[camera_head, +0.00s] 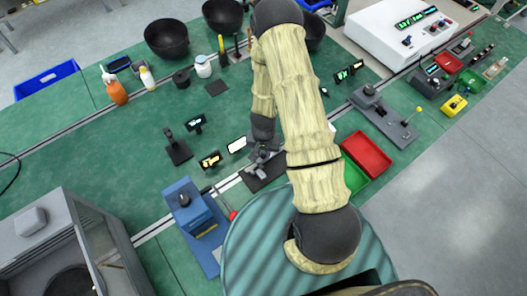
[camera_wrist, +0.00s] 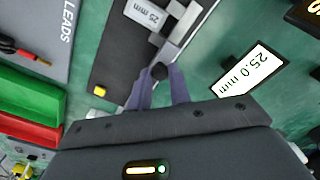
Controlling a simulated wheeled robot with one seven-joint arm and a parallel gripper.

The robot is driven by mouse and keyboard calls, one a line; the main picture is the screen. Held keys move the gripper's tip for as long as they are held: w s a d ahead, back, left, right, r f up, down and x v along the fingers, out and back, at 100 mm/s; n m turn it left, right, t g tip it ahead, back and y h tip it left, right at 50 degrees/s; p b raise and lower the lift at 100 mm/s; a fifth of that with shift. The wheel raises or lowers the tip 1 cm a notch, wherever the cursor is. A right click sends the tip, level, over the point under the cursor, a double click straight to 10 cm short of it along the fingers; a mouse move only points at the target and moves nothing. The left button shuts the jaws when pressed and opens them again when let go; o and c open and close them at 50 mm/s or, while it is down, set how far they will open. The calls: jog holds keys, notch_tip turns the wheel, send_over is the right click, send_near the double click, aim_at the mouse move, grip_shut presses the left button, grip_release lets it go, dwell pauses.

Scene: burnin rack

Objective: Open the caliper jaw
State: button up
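The caliper (camera_wrist: 192,22) lies on a dark mat (camera_wrist: 110,65) and shows as a grey metal bar with jaws in the wrist view. A grey block marked 25 mm (camera_wrist: 146,13) lies beside its jaws. In the head view my gripper is at the mat (camera_head: 262,178), largely hidden under my arm, and the caliper there is mostly covered.
A white card reading 25.0 mm (camera_wrist: 246,72) stands right of the caliper. A red bin (camera_head: 367,153) and a green bin (camera_head: 352,176) are close on the right. A blue device (camera_head: 187,205) stands at lower left.

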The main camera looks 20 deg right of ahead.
grip_shut()
jog(key=shift+w+d+b, duration=0.2)
jog(key=shift+d+b, duration=0.2)
jog(key=shift+d, duration=0.3)
jog(key=o, duration=0.6)
grip_release()
jog(key=shift+r, duration=0.1)
notch_tip(320, 180, up, 17)
jog(key=b, duration=0.1)
jog(key=shift+r, duration=0.15)
